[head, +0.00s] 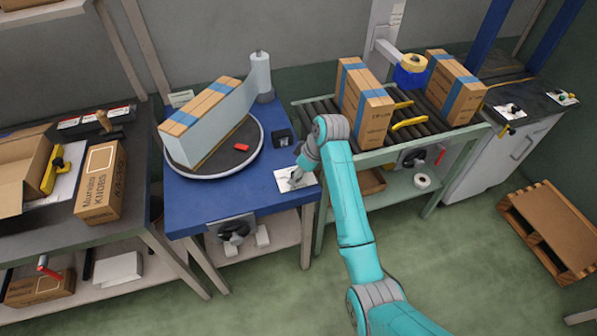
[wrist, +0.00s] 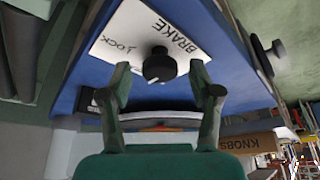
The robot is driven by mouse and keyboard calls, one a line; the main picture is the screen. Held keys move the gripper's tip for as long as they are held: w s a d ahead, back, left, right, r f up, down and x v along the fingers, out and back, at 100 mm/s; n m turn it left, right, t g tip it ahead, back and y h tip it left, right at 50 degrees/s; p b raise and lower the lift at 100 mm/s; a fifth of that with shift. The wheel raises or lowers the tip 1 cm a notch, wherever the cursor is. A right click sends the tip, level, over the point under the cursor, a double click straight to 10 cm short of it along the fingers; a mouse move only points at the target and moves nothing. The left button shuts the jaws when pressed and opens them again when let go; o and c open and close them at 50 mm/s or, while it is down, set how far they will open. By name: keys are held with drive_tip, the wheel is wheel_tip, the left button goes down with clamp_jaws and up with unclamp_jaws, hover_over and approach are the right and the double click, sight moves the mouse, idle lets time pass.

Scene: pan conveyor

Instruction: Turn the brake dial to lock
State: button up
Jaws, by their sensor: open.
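The brake dial (wrist: 158,67) is a round black knob on a white plate (wrist: 128,38) printed BRAKE and LOCK. In the head view the plate (head: 309,179) lies on the blue table's front right corner, and my gripper mostly hides the dial. My gripper (wrist: 160,72) is open, with one green finger on each side of the dial in the wrist view. Gaps show between the fingers and the knob, and nothing is held. In the head view my gripper (head: 296,176) is right over the plate.
A turntable (head: 214,172) with wrapped boxes stands on the blue table (head: 196,205), left of the plate. A small black block (head: 283,138) sits just behind the plate. The roller conveyor (head: 322,108) with boxes is to the right. Another dark knob (wrist: 268,55) is on the table's side.

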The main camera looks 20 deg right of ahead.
drive_tip(key=c, duration=1.1)
drive_tip(key=shift+m, duration=0.4)
drive_tip(key=m, duration=0.2)
drive_tip(key=m+h, duration=0.1)
drive_tip(key=m+t+h, duration=0.1)
drive_tip(key=m, duration=0.1)
drive_tip(key=shift+s+a+m, duration=0.1)
drive_tip(key=shift+a+m, duration=0.15)
drive_tip(key=shift+m, duration=0.05)
drive_tip(key=m+h, duration=0.2)
drive_tip(key=m, duration=0.3)
drive_tip(key=shift+a, duration=0.15)
drive_tip(key=shift+m, duration=0.4)
